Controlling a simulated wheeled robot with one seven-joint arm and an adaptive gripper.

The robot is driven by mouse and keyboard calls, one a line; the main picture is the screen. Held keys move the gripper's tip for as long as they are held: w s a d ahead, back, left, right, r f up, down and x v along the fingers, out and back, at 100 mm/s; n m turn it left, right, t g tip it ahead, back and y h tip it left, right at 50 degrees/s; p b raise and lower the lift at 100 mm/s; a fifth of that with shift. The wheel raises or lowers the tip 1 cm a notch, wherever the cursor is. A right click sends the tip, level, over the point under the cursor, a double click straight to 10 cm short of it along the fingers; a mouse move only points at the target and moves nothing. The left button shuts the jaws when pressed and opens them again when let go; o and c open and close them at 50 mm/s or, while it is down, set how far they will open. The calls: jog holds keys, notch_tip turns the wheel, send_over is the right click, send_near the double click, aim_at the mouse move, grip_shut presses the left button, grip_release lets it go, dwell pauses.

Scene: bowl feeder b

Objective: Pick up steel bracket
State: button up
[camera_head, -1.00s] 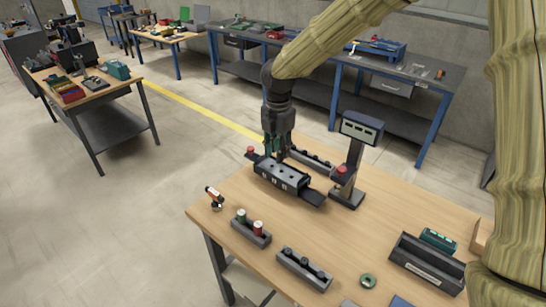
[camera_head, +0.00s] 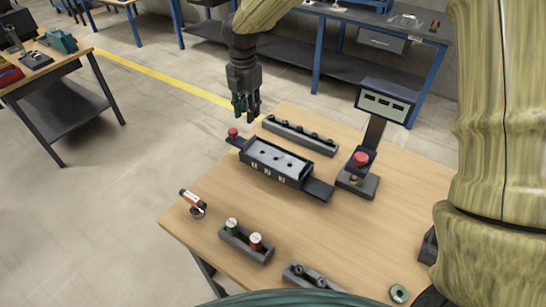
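I cannot make out a part that is clearly the steel bracket. A grey metal plate with dark holes (camera_head: 277,158) lies on top of a dark fixture (camera_head: 289,181) on the wooden table; I cannot tell whether this is the bracket. My gripper (camera_head: 246,118) points down above the table's far left edge, behind and left of the fixture. Its fingers look apart, with nothing seen between them.
Behind the fixture lies a dark rail with several pegs (camera_head: 300,136). A display stand (camera_head: 385,103) with a red button (camera_head: 361,159) stands to the right.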

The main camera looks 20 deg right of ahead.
jog(key=f, duration=0.1)
jog(key=p, duration=0.3)
send_over(250, 146)
notch_tip(250, 146, down, 7)
jog(key=shift+r, duration=0.15)
jog(key=shift+f+p, duration=0.5)
jog(key=shift+f, duration=1.4)
jog(key=shift+c, duration=0.4)
grip_shut()
